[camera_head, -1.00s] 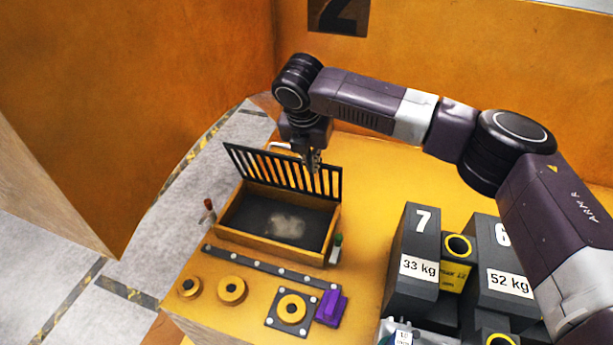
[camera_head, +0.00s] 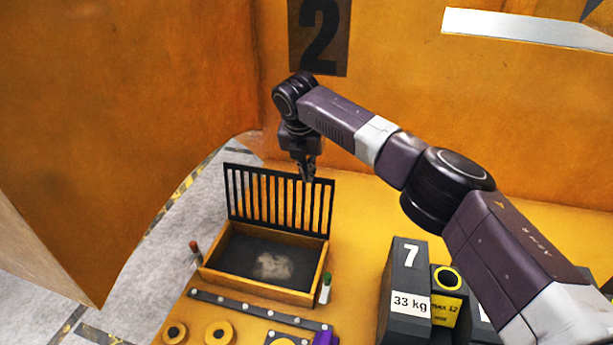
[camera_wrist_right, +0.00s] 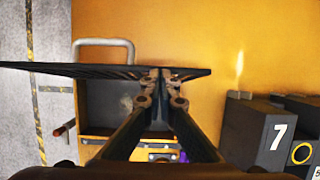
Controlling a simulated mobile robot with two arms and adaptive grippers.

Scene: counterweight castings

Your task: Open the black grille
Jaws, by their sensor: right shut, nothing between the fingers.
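The black grille (camera_head: 279,201) stands upright along the back edge of a shallow yellow box (camera_head: 262,288), so the box is open at the top. A pale patch (camera_head: 273,265) shows on its dark floor. My right gripper (camera_head: 307,178) is shut and empty, at the top edge of the grille toward its right end. In the right wrist view the closed fingertips (camera_wrist_right: 160,72) overlap the grille's edge (camera_wrist_right: 90,70); I cannot tell if they touch it. My left gripper is not in view.
A red-topped peg (camera_head: 194,247) and a green-topped peg (camera_head: 326,287) flank the box. Dark weight 7 (camera_head: 405,290) stands at right. A metal handle (camera_wrist_right: 104,43) is behind the grille.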

